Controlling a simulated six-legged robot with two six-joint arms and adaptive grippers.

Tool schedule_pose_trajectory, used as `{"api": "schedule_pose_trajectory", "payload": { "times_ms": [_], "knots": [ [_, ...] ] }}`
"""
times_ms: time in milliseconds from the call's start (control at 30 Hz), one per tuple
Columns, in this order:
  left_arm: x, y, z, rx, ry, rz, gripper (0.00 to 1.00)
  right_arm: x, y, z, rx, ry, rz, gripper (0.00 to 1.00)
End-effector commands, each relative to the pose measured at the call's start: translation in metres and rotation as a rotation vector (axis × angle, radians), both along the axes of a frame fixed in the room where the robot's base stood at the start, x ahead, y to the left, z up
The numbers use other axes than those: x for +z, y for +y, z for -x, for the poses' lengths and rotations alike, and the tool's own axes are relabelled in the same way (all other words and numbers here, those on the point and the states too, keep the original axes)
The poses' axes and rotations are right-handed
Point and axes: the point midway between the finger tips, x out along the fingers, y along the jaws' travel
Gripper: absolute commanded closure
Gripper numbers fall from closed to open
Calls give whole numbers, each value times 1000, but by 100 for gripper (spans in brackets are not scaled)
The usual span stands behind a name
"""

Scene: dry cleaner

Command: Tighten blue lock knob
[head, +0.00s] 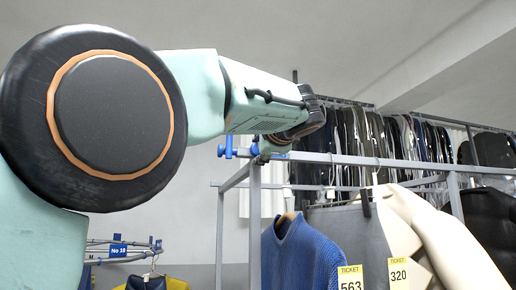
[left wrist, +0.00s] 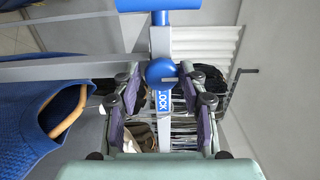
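The blue lock knob (left wrist: 160,72) is a round ball in the left wrist view, in front of a grey rail post. Gaps show between the knob and both fingertips. In the head view my left gripper (head: 268,151) is small and far off at the rail's upper corner, and the knob is hard to make out there. My right gripper is not in view.
A grey clothes rack (head: 340,160) carries a blue sweater (head: 300,256) and pale garments with yellow tickets, close below the gripper. A blue end piece (head: 228,147) sticks out at the rack's left. More dark clothes (head: 375,135) hang behind. Open space lies left of the rack.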

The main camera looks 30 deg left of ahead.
Motion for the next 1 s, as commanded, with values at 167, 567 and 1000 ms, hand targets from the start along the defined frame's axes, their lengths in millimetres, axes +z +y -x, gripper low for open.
{"api": "schedule_pose_trajectory", "payload": {
  "times_ms": [167, 567, 1000],
  "knots": [
    [1, 0, 1, 0, -2, 1, 43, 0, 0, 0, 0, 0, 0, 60],
    [2, 1, 1, 1, -7, 3, 43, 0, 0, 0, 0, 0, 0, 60],
    [-2, 1, 1, 0, -328, 276, 43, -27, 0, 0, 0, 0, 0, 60]
  ]
}}
